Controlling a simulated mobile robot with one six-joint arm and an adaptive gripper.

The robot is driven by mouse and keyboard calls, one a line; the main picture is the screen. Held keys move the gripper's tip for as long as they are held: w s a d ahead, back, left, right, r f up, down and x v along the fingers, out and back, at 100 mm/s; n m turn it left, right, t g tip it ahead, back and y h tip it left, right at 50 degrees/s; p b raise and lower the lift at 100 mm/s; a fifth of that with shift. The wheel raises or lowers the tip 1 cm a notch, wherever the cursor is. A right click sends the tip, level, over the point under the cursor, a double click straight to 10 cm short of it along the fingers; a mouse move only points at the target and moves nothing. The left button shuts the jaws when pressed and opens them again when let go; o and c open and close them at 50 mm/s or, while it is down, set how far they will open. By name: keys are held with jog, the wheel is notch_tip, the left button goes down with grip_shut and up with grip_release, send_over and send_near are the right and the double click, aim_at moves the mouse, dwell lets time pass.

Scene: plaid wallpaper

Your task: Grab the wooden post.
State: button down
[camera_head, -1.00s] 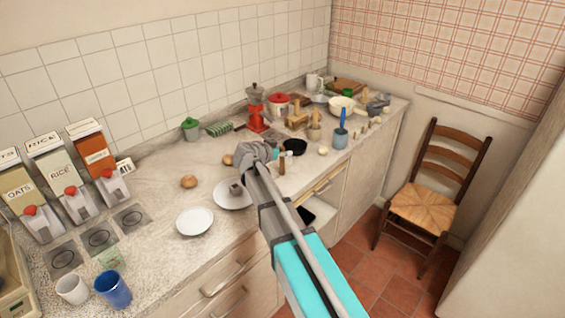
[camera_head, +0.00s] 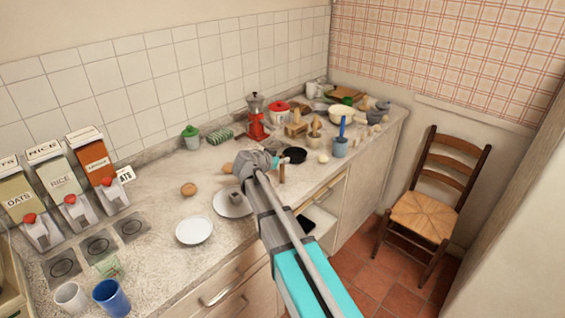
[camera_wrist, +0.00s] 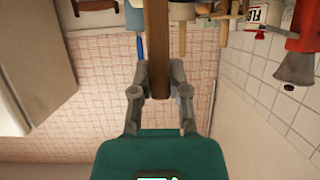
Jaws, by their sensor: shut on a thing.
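The wooden post (camera_wrist: 156,45) is a plain brown bar. It stands out from between my fingers and runs to the top edge of the wrist view. My gripper (camera_wrist: 159,82) is shut on it, with one finger on each side. In the head view my gripper (camera_head: 256,163) is over the counter, and its fingers are mostly hidden behind the wrist. A short brown upright piece (camera_head: 282,173) shows just right of it, near the counter's front edge; it looks like the post.
A plate (camera_head: 233,203) with a small grey item lies just below my gripper, and an empty plate (camera_head: 194,230) lies nearby. A chair (camera_head: 425,215) stands right of the counter.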

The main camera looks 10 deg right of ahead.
jog(key=shift+r+p, duration=1.25)
jog(key=shift+r, duration=0.05)
jog(key=s+a+r+p, duration=0.2)
jog(key=s+r+p, duration=0.8)
jog(key=s, duration=0.4)
jog(key=shift+r, duration=0.15)
